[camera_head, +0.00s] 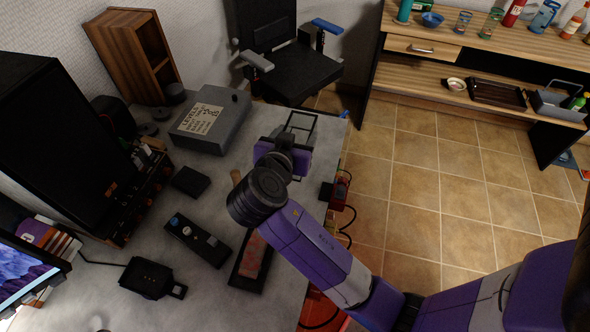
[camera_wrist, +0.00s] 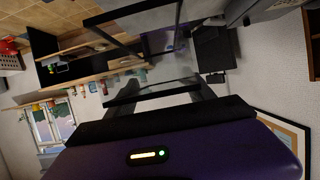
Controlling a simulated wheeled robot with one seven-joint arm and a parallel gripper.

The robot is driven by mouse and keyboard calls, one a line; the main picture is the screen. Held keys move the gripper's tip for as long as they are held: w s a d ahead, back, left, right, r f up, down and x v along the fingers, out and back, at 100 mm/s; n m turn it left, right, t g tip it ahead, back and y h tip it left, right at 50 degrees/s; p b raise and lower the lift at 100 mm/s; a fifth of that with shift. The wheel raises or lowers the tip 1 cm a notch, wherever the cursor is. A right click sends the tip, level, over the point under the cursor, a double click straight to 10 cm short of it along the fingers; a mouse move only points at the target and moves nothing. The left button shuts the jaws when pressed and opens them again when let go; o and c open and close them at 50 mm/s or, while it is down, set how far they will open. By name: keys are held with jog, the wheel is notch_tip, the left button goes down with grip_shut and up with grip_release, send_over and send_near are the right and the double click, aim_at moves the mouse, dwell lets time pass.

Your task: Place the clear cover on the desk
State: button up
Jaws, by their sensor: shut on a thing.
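The clear cover (camera_head: 301,121) shows in the head view as a see-through pane with a thin dark frame, at the far right part of the grey desk (camera_head: 219,217). My gripper (camera_head: 296,142) is at the near side of the cover and is shut on it. My wrist hides most of the fingers. In the wrist view, the dark frame of the cover (camera_wrist: 132,13) stretches out beyond my gripper (camera_wrist: 158,92), with the room seen through it. I cannot tell whether the cover touches the desk.
A grey labelled box (camera_head: 211,118) stands left of the cover. A small black box (camera_head: 191,181), a dark device (camera_head: 197,240) and a tray with a reddish item (camera_head: 252,262) lie nearer. An office chair (camera_head: 290,65) stands behind the desk, a wooden shelf unit (camera_head: 470,50) at the far right.

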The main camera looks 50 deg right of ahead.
notch_tip(320, 180, down, 13)
dwell(0.4)
jog(key=shift+f, duration=0.1)
jog(key=shift+f+b, duration=0.1)
jog(key=shift+b, duration=0.2)
jog(key=o, duration=1.4)
jog(key=shift+a+r+p, duration=0.1)
jog(key=shift+r+p, duration=0.2)
jog(key=b+v, duration=0.1)
jog(key=v, duration=1)
jog(key=shift+s+a, duration=0.15)
jog(key=shift+a, duration=0.25)
